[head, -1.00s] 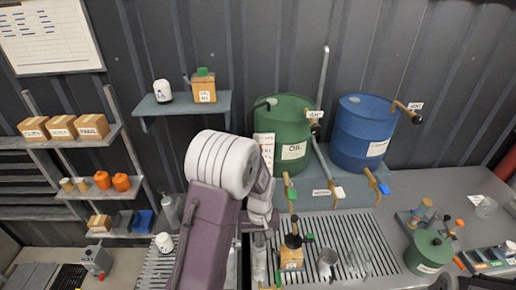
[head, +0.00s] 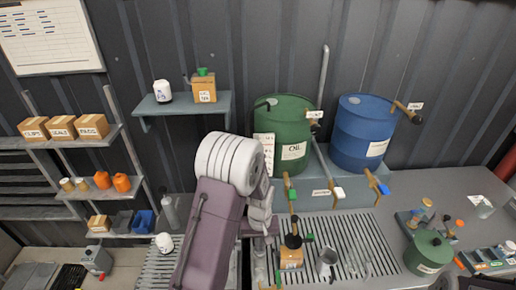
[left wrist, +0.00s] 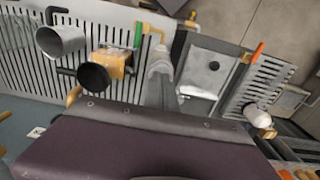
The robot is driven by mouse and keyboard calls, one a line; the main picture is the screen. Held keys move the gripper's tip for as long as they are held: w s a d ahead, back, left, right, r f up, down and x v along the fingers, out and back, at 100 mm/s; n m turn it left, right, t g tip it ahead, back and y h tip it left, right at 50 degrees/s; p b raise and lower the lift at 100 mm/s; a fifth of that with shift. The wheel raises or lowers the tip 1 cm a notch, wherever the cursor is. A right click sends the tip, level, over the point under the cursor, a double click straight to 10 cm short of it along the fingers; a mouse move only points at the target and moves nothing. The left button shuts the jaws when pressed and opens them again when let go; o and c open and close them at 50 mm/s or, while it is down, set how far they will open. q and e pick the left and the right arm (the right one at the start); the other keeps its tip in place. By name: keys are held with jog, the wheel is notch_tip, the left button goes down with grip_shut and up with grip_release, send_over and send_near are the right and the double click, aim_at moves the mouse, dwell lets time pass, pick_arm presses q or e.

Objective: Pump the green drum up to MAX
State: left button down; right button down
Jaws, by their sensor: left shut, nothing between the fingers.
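The green drum (head: 280,128), labelled OIL, stands upright on the grey ledge at the back, left of the blue drum (head: 360,130). A white sheet with red marks (head: 264,150) shows at its left side; I cannot read a MAX mark. A pipe and dark-ended handle (head: 315,126) are at its right. A brass tap with a green handle (head: 291,192) hangs below its front. My left gripper (head: 264,226) is shut and empty, low in front of the drum and left of the tap, partly hidden by my own arm. My right gripper does not show clearly.
The cup also shows in the left wrist view (left wrist: 62,40). Shelves are at left.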

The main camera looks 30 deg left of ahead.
pick_arm(q)
jog(key=shift+r+p, duration=2.85)
jog(key=shift+r, duration=0.4)
jog(key=s+d+r+m+t, duration=0.2)
jog(key=s+d+r+m, duration=0.3)
jog(key=r, duration=0.3)
jog(key=s+f+m+b, duration=0.1)
jog(key=s+f+b, duration=0.2)
jog(key=f+b, duration=1.6)
jog(key=shift+s+f+g+b, duration=0.2)
jog(key=shift+f+g+b, duration=0.2)
jog(key=shift+f, duration=0.1)
